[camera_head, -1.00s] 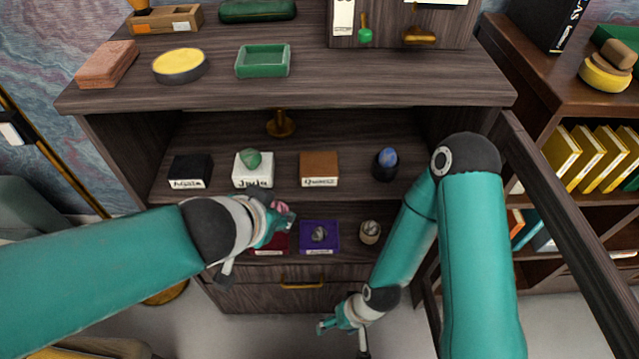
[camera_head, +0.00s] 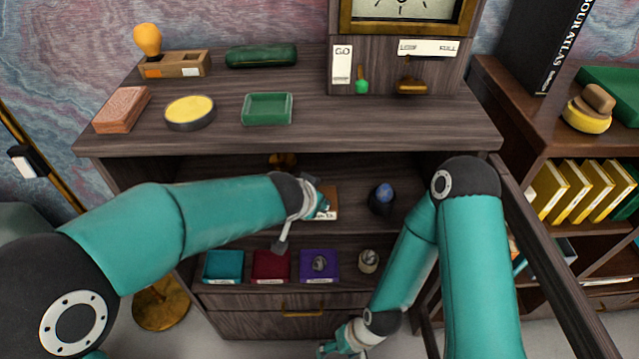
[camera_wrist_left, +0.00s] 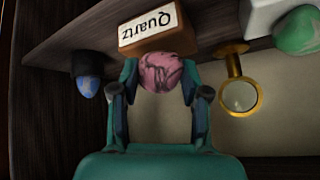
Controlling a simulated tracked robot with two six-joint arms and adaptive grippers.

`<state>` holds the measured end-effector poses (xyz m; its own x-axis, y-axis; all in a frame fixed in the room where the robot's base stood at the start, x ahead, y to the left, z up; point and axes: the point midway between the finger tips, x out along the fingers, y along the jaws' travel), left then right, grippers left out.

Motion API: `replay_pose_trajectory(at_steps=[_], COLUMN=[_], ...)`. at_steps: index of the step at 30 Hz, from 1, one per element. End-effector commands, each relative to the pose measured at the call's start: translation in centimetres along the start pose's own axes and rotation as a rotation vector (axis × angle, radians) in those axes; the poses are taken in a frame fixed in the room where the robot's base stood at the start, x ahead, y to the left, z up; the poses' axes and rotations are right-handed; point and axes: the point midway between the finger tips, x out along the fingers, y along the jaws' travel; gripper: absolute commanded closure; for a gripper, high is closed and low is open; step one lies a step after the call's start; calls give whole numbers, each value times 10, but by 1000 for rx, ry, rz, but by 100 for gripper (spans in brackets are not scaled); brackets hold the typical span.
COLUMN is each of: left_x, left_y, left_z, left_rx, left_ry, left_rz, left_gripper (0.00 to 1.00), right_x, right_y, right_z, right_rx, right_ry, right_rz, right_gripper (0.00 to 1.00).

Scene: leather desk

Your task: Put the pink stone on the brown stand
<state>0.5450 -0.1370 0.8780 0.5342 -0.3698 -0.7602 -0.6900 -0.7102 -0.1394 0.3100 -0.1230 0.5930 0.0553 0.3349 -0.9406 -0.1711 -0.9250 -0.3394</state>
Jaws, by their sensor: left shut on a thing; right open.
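The pink stone (camera_wrist_left: 160,72) is between the fingers of my left gripper (camera_wrist_left: 160,85) in the left wrist view. It overlaps the edge of the brown stand (camera_wrist_left: 158,40) labelled Quartz; I cannot tell whether they touch. In the head view the brown stand (camera_head: 331,201) on the upper shelf is partly hidden by my left gripper (camera_head: 319,199), and the stone cannot be made out. The top of the stand shows no other stone. My right gripper (camera_head: 338,349) is low at the bottom edge of the head view, open and partly cut off.
A blue stone (camera_head: 383,193) on a dark stand is right of the brown stand. A green stone (camera_wrist_left: 300,30) sits on a white stand (camera_wrist_left: 262,14).

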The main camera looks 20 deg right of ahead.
Motion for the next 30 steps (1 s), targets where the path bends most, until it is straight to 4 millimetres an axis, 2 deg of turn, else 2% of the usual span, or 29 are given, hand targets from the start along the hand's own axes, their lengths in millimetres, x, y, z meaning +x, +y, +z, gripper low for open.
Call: replay_pose_trajectory(at_steps=[8, 10, 12, 24, 25, 29, 30], left_x=[21, 33, 36, 39, 39, 38, 38], left_y=[-7, -6, -5, -4, -4, -4, -4], left_z=[-31, -22, -19, -16, -16, -17, -17], left_rx=[-1, 1, 0, -1, -1, -1, -1], left_ry=[0, -3, -1, 2, 1, 0, 0], left_rz=[0, -1, -1, -1, -1, -1, -1], left_gripper=[92, 92, 92, 92, 53, 31, 29], right_x=[-28, -22, -20, -16, -16, -18, -18], right_y=[-10, -8, -7, -6, -6, -6, -6], right_z=[0, 0, 0, 0, 0, 0, 0], right_rx=[0, 0, 0, 0, 0, 0, 0], right_ry=[0, 1, -1, 0, 0, 0, 0], right_rz=[0, 0, 0, 0, 0, 0, 0], right_gripper=[30, 30, 30, 30, 30, 30, 30])
